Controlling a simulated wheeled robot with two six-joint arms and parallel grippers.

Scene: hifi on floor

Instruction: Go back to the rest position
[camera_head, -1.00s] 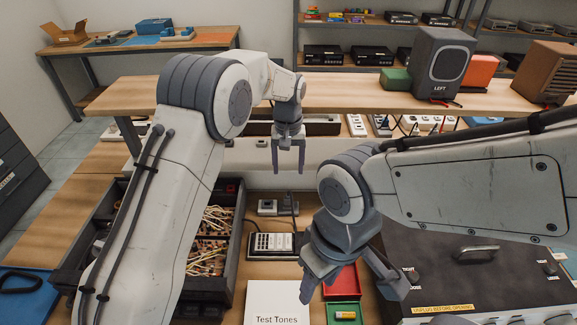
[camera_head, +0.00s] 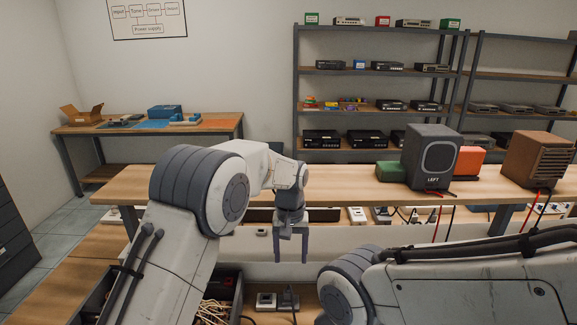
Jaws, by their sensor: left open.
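My left gripper (camera_head: 291,246) hangs pointing down in front of the workbench shelf, at the middle of the view. Its two fingers are apart with nothing between them. My right arm comes in from the lower right, and its wrist and gripper are below the picture's bottom edge, so the right gripper is hidden.
The raised wooden shelf (camera_head: 330,186) runs across behind my arms. It holds a grey speaker marked LEFT (camera_head: 431,157), a green box (camera_head: 391,171), an orange box (camera_head: 469,161) and a brown speaker (camera_head: 537,160). Storage racks (camera_head: 380,90) stand behind. A wire-filled case (camera_head: 217,310) is below left.

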